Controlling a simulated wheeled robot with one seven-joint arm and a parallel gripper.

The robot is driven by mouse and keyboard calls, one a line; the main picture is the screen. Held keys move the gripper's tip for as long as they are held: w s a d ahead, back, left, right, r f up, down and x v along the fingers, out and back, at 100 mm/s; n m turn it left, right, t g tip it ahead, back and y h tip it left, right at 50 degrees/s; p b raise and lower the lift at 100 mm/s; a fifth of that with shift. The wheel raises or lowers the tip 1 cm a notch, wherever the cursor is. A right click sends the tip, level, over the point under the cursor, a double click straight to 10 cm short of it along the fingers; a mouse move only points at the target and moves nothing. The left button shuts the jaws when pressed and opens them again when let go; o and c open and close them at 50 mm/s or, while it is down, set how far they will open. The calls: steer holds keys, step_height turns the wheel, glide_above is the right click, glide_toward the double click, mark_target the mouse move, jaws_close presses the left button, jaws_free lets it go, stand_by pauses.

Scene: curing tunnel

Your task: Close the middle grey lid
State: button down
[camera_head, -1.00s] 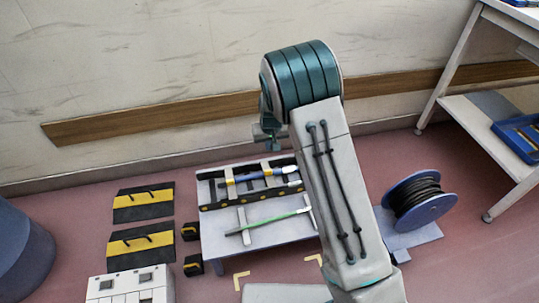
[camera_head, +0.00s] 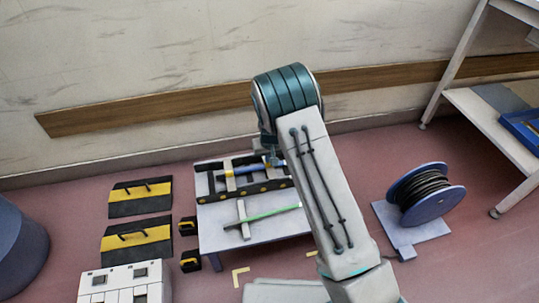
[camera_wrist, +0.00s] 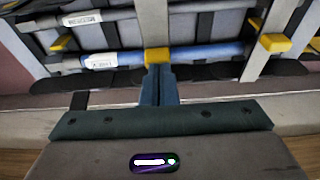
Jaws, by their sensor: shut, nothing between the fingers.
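The middle grey lid (camera_wrist: 153,24) is a flat strip with a yellow end, seen in the wrist view. It passes in front of a blue-and-white tube (camera_wrist: 205,54) lying in the rack; I cannot tell how far it is tilted. In the head view my gripper (camera_head: 272,158) is at the rack's back, partly hidden by my arm.
The black-and-yellow rack (camera_head: 243,194) stands on a low pale table (camera_head: 215,222), with a green rod (camera_head: 270,213) in front. A cable spool (camera_head: 427,194) stands to the right. Striped black-yellow panels (camera_head: 140,198) lie left. The wall is close behind.

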steer(key=shift+s+d+f, duration=0.15)
steer(key=shift+s+f, duration=0.4)
steer(key=shift+f, duration=0.25)
steer(key=shift+r, duration=0.15)
